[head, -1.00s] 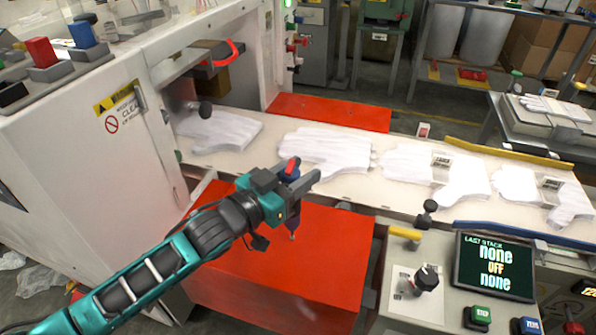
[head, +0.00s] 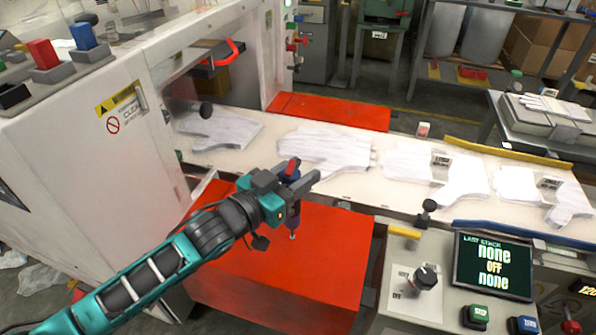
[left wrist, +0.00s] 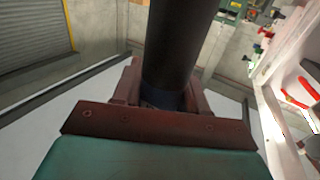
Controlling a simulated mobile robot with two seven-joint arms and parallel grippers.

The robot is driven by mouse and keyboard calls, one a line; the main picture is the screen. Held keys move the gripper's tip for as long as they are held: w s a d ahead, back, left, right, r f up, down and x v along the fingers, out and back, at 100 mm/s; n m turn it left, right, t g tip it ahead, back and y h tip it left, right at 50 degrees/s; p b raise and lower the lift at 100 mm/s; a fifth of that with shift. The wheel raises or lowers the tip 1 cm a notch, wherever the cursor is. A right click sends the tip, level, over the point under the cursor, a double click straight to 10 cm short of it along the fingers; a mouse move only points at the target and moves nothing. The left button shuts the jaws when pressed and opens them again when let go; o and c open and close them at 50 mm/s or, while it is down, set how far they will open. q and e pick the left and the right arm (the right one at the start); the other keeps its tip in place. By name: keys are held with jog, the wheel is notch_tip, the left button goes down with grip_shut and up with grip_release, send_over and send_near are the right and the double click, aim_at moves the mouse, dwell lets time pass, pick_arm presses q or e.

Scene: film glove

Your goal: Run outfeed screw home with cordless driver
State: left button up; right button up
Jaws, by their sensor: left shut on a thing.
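My left gripper (head: 304,184) is shut on the cordless driver (head: 294,209), a dark blue and red tool held between the fingers. The driver's thin bit points down at a small pale screw-like tip (head: 292,236) over the red panel. I cannot tell whether the tip touches the panel. In the left wrist view a dark cylinder, the driver's body (left wrist: 180,50), rises between the reddish-brown jaws. My right gripper is not in view.
The red panel (head: 260,275) lies below the gripper. A pale conveyor (head: 250,160) behind carries several white gloves (head: 325,148). A control console with a screen (head: 494,266) stands at right. A white machine housing (head: 75,150) is at left.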

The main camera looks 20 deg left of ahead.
pick_arm(q)
jog(key=p, duration=0.2)
jog(key=shift+f+p, duration=0.3)
jog(key=shift+p, duration=0.1)
dwell(3.0)
jog(key=shift+f, duration=0.15)
dwell(0.3)
jog(key=shift+r, duration=3)
jog(key=shift+s, duration=0.1)
